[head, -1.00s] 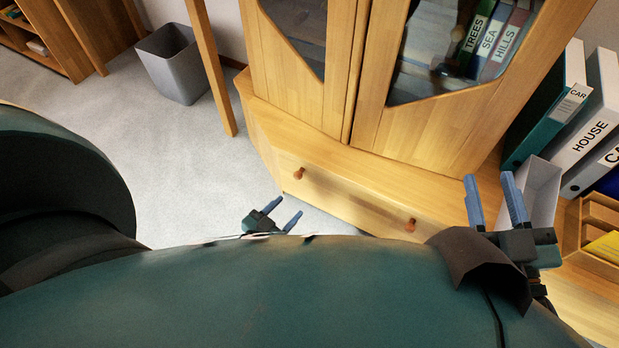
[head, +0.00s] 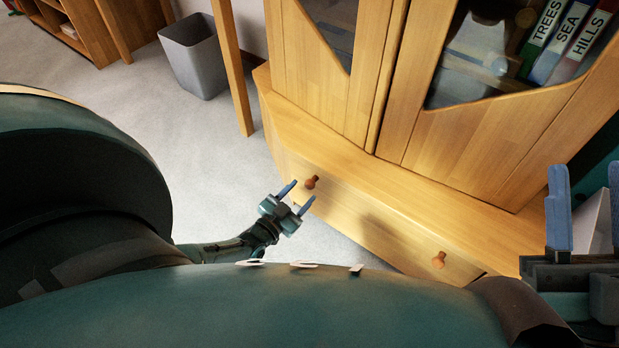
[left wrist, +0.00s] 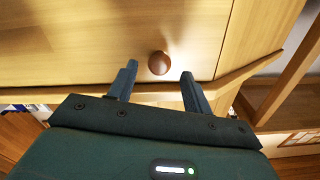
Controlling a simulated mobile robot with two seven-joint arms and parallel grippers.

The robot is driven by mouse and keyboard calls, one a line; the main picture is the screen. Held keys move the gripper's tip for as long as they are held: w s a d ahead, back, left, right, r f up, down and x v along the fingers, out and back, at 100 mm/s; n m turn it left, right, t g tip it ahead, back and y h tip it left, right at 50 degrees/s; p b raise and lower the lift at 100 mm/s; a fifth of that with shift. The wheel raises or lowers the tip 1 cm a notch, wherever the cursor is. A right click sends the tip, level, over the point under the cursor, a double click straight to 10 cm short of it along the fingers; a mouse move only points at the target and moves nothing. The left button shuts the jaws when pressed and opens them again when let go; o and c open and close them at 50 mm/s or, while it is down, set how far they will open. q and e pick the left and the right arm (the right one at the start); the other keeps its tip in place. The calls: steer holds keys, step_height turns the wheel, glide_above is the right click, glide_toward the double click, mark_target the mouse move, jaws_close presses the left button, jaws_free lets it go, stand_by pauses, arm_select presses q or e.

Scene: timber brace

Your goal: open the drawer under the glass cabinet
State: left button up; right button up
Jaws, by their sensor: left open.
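The wooden drawer (head: 375,222) under the glass cabinet (head: 390,90) looks shut. It has two round brown knobs, a left knob (head: 311,182) and a right knob (head: 438,260). My left gripper (head: 304,190) is open just in front of the left knob, its fingers pointing at the drawer front. In the left wrist view, the left knob (left wrist: 159,63) shows in the gap between the open fingertips (left wrist: 159,70), close to them and not gripped. My right gripper (head: 586,205) stands at the right edge, partly cut off, with its fingers apart and nothing visible between them.
A ledge (head: 420,185) runs above the drawer, below the glass doors. A grey bin (head: 194,58) and a wooden leg (head: 232,70) stand to the left. Binders (head: 570,40) show behind the glass. The carpet (head: 215,150) left of the drawer is clear.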

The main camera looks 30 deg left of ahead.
arm_select(q)
steer(key=shift+w+d+b, duration=0.2)
steer(key=shift+w+b, duration=0.4)
steer(key=shift+w, duration=1.65)
arm_select(e)
steer(key=shift+s+r+n+g+y, duration=0.15)
steer(key=shift+r+n+y, duration=0.35)
steer(key=shift+n+y, duration=0.25)
steer(key=shift+s+r+n+g+y, duration=0.15)
steer(key=shift+r+n+y, duration=0.3)
steer(key=shift+n+y, duration=0.25)
arm_select(q)
jaws_close()
